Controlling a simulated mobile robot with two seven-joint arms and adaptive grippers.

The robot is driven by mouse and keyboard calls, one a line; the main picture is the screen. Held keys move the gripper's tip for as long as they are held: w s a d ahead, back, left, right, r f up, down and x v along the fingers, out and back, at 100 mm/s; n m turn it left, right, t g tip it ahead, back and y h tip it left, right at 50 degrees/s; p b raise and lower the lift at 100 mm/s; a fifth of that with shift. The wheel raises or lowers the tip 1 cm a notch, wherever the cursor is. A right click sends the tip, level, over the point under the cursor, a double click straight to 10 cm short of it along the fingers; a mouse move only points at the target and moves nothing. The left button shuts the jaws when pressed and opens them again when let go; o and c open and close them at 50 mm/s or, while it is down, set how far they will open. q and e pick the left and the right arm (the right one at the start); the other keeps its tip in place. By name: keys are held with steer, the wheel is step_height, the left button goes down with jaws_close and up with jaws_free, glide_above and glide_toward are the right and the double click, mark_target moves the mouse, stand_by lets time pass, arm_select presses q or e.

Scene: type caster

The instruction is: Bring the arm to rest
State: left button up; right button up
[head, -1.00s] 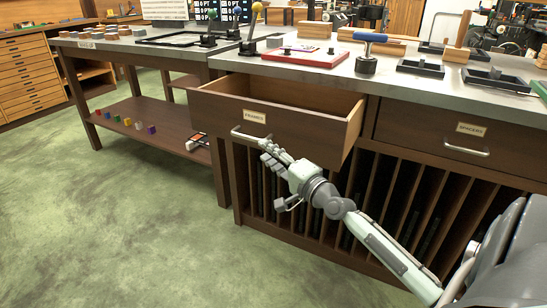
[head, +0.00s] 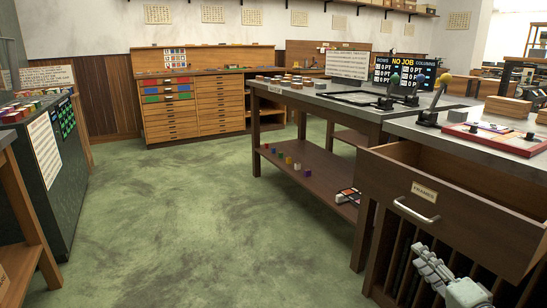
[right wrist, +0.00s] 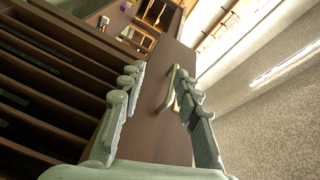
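My right gripper (head: 428,262) is at the lower right of the head view, in front of the open drawer and below its handle in the picture. The drawer (head: 455,225) is pulled out, with a pale label and a metal handle (head: 416,211) on its front. In the right wrist view the two fingers of my right gripper (right wrist: 160,82) are spread with nothing held. The drawer handle (right wrist: 171,92) shows in the gap between them, beyond the tips. Contact with it cannot be seen. My left gripper is not in view.
The bench top (head: 400,127) carries levers and a red tray (head: 497,138). Upright slots stand under the drawer. A second table (head: 330,187) with small coloured cubes on its shelf is behind. A dark cabinet (head: 50,170) is at left. The green floor (head: 190,220) between is clear.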

steer(key=s+a+f+n+g, duration=0.4)
steer(key=s+a+f+n, duration=0.1)
steer(key=f, duration=0.5)
steer(key=s+a+f+n+g, duration=0.4)
steer(key=s+a+f+n, duration=0.15)
steer(key=f, duration=0.45)
arm_select(q)
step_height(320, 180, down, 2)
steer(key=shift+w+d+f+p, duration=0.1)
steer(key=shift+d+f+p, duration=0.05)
steer(key=shift+p, duration=0.25)
arm_select(e)
steer(key=s+f+n+g+h, duration=0.1)
steer(key=s+f+n+g, duration=0.1)
steer(key=s, duration=0.5)
steer(key=s+a+f+n+g+h, duration=0.1)
steer(key=s+f+n+g, duration=0.1)
steer(key=s+f+g, duration=0.2)
steer(key=s+f, duration=0.1)
steer(key=s, duration=0.1)
steer(key=shift+s+f+n+h, duration=0.3)
steer(key=shift+s+f+n, duration=0.05)
steer(key=shift+s+f, duration=0.05)
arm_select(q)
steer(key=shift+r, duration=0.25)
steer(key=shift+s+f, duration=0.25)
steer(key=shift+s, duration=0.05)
